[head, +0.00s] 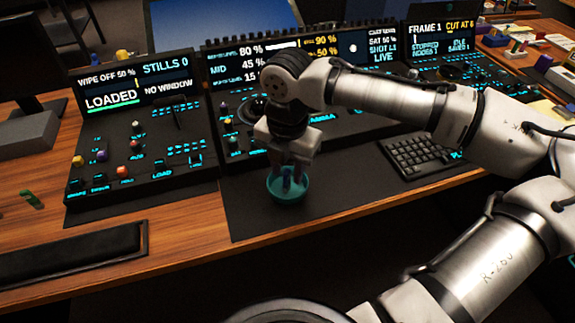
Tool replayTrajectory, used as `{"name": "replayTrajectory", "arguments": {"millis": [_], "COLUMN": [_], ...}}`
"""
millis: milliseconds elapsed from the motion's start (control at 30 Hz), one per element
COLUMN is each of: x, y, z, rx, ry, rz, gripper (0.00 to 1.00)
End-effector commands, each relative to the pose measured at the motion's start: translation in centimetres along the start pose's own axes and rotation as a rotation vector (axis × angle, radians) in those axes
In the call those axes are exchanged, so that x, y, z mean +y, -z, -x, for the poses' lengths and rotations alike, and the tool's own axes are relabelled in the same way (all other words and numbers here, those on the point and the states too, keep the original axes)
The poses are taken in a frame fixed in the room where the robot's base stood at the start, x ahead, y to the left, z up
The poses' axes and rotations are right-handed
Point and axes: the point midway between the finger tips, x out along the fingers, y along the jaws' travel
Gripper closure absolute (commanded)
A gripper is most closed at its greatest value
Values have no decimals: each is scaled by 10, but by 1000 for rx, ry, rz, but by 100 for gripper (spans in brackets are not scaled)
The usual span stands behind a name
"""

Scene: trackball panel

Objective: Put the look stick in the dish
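My gripper (287,172) points down over the small teal dish (273,197), with its fingertips at or inside the rim. A small blue upright piece, perhaps the look stick (287,177), shows between the fingertips, over or inside the dish. The fingers partly hide it, and I cannot tell whether they press on it or stand apart from it. The dish sits on the dark mat in front of the central panel. A small green stick-like object (32,199) lies on the wooden desk at the far left.
A control panel (140,130) with coloured knobs stands left of the dish. A black keyboard (422,158) lies to the right. A long black pad (75,253) lies at the front left. The mat (250,222) is bare around the dish, near the desk's front edge.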

Motion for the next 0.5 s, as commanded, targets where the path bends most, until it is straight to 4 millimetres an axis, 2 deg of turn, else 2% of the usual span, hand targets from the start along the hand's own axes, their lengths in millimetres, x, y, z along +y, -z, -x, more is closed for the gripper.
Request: {"name": "replayTrajectory", "arguments": {"millis": [33, 200, 400, 500], "x": [1, 1, 1, 0], "y": [0, 0, 0, 0], "z": [15, 39, 62, 67], "rx": [2, 1, 1, 0], "ry": [-3, -3, -3, -1], "rz": [1, 1, 1, 0], "gripper": [67, 67, 67, 67]}}
